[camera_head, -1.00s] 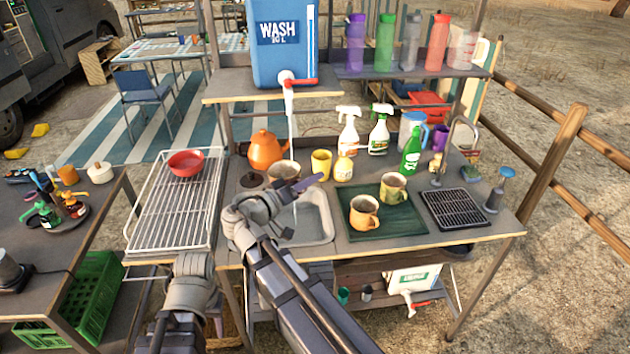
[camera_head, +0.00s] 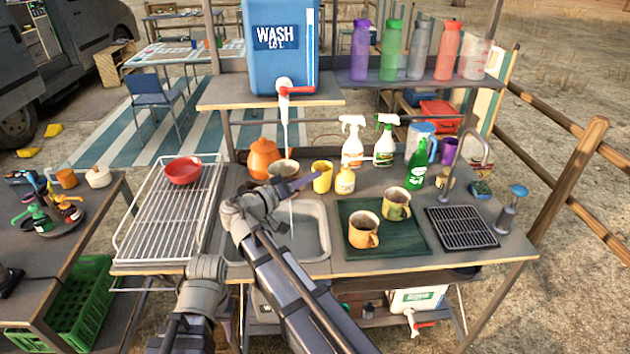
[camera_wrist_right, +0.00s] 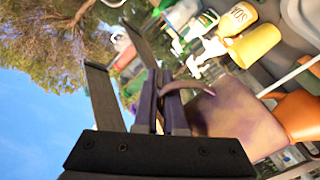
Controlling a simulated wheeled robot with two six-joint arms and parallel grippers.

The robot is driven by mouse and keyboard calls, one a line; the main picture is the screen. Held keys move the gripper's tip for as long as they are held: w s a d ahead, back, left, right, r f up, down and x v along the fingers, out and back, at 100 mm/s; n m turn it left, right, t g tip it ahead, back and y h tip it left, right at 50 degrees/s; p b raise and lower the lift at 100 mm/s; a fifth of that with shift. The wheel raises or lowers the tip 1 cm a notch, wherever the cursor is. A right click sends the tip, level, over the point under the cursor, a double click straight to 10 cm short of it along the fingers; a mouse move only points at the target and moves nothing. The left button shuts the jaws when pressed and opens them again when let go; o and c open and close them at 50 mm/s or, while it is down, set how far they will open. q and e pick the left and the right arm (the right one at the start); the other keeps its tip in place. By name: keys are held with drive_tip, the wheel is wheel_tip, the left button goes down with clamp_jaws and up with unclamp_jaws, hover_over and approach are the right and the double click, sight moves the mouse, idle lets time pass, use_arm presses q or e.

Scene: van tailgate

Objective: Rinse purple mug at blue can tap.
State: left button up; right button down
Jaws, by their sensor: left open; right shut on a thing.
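The purple mug (camera_head: 284,168) looks brownish-purple and is under the blue water can's (camera_head: 262,65) tap (camera_head: 285,88), above the sink (camera_head: 318,235). A thin pale stream runs down from the tap to the mug, and a thin streak shows below it. My right gripper (camera_head: 290,185) is shut on the mug; in the right wrist view the fingers close at the handle of the mug (camera_wrist_right: 235,118), which looks tilted there. My left gripper (camera_head: 205,270) is low at the counter's front left, empty as far as I see; its fingertips are hard to make out.
A wire rack (camera_head: 165,225) with a red bowl (camera_head: 183,170) stands left of the sink. An orange kettle (camera_head: 262,158) and a yellow cup (camera_head: 322,176) flank the mug. Two mugs stand on the green mat (camera_head: 385,235) to the right. Spray bottles (camera_head: 352,140) stand behind.

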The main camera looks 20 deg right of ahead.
use_arm(q)
drive_tip(key=shift+w+d+f+b, duration=0.4)
drive_tip(key=shift+f, duration=0.1)
use_arm(e)
drive_tip(key=w, duration=0.1)
drive_tip(key=w+d, duration=0.1)
drive_tip(key=w, duration=0.1)
drive_tip(key=w+d+f, duration=0.1)
drive_tip(key=shift+w+d, duration=0.1)
drive_tip(key=shift+w, duration=0.05)
drive_tip(key=shift+d, duration=0.2)
drive_tip(key=shift+s+d, duration=0.3)
drive_tip(key=shift+d, duration=0.05)
idle(0.3)
drive_tip(key=s+a, duration=0.3)
drive_tip(key=s, duration=0.4)
drive_tip(key=shift+a, duration=0.35)
idle(1.5)
